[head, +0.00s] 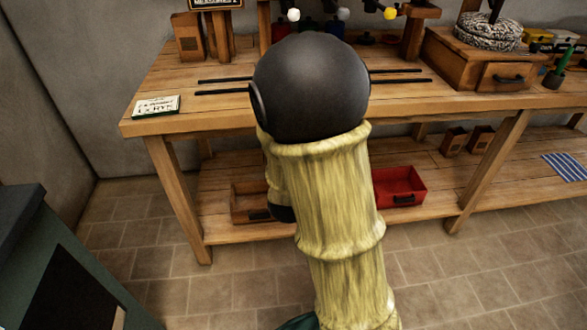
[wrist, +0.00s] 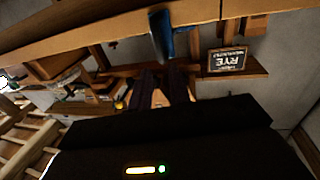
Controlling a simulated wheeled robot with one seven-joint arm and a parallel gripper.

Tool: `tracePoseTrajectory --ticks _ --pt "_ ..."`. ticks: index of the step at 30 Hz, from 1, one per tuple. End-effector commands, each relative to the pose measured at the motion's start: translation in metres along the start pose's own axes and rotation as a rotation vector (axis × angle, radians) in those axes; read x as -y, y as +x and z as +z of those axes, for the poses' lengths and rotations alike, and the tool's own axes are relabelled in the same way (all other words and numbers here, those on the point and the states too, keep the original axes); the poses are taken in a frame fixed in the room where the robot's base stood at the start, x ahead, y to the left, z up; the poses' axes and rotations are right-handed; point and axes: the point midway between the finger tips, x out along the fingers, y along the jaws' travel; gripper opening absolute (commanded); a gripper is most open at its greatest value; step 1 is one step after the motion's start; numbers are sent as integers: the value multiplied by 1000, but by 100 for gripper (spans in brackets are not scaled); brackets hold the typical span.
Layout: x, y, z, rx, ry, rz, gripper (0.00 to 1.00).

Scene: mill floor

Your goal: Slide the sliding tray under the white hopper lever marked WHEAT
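Two dark rails (head: 225,86) run left to right along the workbench top, and my arm covers their middle. I cannot make out the sliding tray; it may be behind my arm. No WHEAT mark is readable. My gripper is hidden in the head view. In the wrist view its two dark fingers (wrist: 163,86) stand apart with a gap between them, and I see nothing held. A blue part (wrist: 162,36) is beyond them.
A card (head: 155,105) lies at the bench's left end. A wooden drawer box (head: 460,68) stands at right. A red tray (head: 410,185) and wooden box (head: 248,205) sit on the lower shelf.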

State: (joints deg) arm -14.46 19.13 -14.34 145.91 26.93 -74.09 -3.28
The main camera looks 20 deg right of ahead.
Motion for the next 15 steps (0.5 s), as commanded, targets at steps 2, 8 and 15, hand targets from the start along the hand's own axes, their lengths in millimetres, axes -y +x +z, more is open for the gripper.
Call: tracePoseTrajectory --ticks 2,8,15 --pt "1 -2 4 -4 1 2 19" --pt "1 -6 4 -5 -1 7 19" --pt "1 -13 4 -5 1 7 19"
